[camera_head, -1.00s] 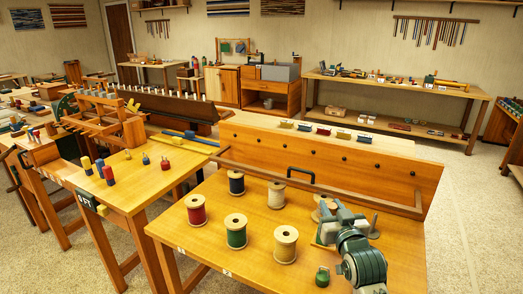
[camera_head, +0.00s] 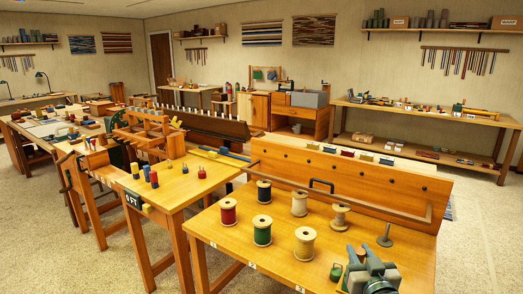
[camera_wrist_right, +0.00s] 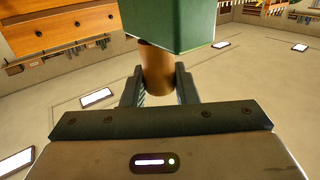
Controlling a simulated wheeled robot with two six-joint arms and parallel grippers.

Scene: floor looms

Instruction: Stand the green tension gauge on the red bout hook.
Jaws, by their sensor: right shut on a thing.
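My right gripper (camera_head: 358,264) is at the lower right in the head view, over the front table's right end. In the right wrist view its fingers (camera_wrist_right: 159,82) are shut on the brown round stem of the green tension gauge (camera_wrist_right: 172,25), whose green block fills the top centre. Only a green edge of the gauge (camera_head: 345,281) shows beside the gripper in the head view. A small red block (camera_head: 348,154) stands in a row of coloured blocks behind the upright board; I cannot tell whether it is the red bout hook. My left gripper is not in view.
The front table holds several thread spools (camera_head: 305,243), a bare wooden spool (camera_head: 340,216), a grey spindle (camera_head: 385,236) and a small green weight (camera_head: 336,271). An upright board (camera_head: 345,178) with a rail runs along its back. Another table (camera_head: 190,187) with small coloured pegs stands left.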

